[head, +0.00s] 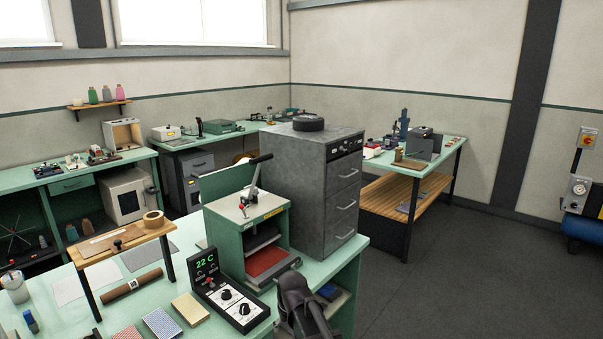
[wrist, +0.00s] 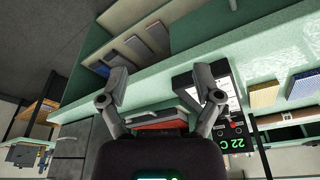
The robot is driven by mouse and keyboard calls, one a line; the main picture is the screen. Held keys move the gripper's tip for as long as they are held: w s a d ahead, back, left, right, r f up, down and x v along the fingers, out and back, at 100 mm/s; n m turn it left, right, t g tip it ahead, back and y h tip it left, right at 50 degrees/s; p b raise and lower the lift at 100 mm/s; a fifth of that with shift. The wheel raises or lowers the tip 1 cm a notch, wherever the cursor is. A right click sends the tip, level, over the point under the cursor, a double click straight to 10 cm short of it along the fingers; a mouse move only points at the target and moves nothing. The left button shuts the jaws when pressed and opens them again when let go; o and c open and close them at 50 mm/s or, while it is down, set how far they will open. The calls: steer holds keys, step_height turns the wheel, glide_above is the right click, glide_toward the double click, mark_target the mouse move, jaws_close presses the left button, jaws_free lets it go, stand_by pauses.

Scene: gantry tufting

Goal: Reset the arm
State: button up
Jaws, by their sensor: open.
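My gripper (wrist: 161,88) shows in the wrist view with its two grey fingers spread wide apart. Nothing is between the fingertips. The wrist view is upside down, with the green bench's front edge and its lower shelf beyond the fingers. In the head view the dark end of my arm (head: 300,303) is at the bottom middle, in front of the green press (head: 226,229) and right of the control box (head: 229,298). The fingertips cannot be made out there. The press's red pad also shows in the wrist view (wrist: 160,125), and so does the control box (wrist: 237,130).
A grey drawer cabinet (head: 306,184) with a dark round object on top stands behind the press. A wooden stand (head: 122,242), a brown roll (head: 132,284) and several flat blocks lie on the bench's left part. Open grey floor (head: 460,290) is at right.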

steer(key=s+d+f+m+g+b, duration=0.1)
steer(key=s+d+f+m+b, duration=0.1)
steer(key=s+d, duration=0.4)
steer(key=s+d+f+m+g+b, duration=0.1)
steer(key=s+d+f, duration=0.3)
steer(key=d, duration=1)
steer(key=s+b, duration=0.1)
steer(key=s, duration=0.2)
steer(key=shift+d+m+h+b, duration=0.3)
steer(key=shift+m+h+b, duration=0.1)
